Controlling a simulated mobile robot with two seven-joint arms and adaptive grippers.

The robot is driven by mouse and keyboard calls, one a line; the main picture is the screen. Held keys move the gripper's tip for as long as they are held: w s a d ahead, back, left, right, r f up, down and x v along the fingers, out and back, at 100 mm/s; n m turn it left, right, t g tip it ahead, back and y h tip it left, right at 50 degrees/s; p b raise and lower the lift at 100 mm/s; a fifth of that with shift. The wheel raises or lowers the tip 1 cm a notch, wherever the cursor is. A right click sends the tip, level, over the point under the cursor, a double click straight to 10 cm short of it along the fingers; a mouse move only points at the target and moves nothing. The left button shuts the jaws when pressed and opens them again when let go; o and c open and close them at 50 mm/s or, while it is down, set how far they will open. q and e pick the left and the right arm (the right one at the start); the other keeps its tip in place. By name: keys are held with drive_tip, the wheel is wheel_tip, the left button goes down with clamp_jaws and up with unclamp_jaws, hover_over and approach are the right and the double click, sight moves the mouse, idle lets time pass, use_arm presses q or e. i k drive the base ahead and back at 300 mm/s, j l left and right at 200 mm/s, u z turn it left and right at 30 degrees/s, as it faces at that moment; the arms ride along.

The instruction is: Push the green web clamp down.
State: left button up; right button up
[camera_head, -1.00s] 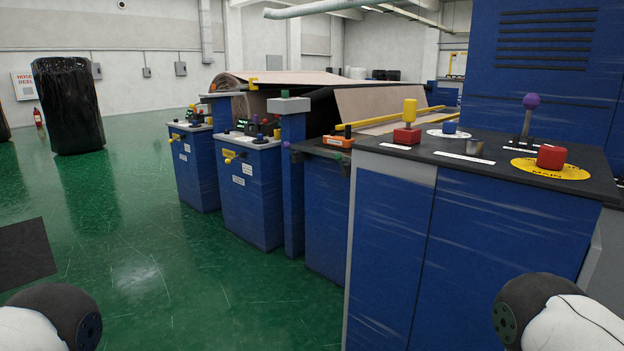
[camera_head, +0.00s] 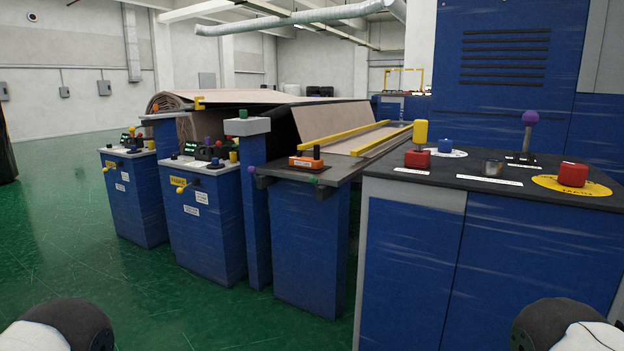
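Two small green parts show in the head view, and I cannot tell from labels which is the web clamp. One is a green knob (camera_head: 243,113) on the grey cap of a narrow blue post. The other is a green knob (camera_head: 313,180) at the front edge of the dark machine table (camera_head: 345,172), below an orange block with a black peg (camera_head: 306,161). Neither of my grippers is in view; only rounded parts of my arms show in the bottom corners, well apart from both green parts.
A blue cabinet (camera_head: 420,240) with a dark top stands close at right, bearing a yellow-topped lever (camera_head: 420,140), a purple-knobbed lever (camera_head: 530,125) and a red button (camera_head: 573,174). Two blue control boxes (camera_head: 207,220) stand at left. Green floor (camera_head: 60,260) is open at left.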

sight(313, 181)
drive_tip(key=i+j+z, duration=0.25)
drive_tip(key=i+j, duration=0.55)
drive_tip(key=i+j+z, duration=0.1)
drive_tip(key=i+j, duration=0.35)
drive_tip(key=j, duration=0.25)
drive_tip(key=i+j+z, duration=0.15)
drive_tip(key=j, duration=0.25)
drive_tip(key=i, duration=0.1)
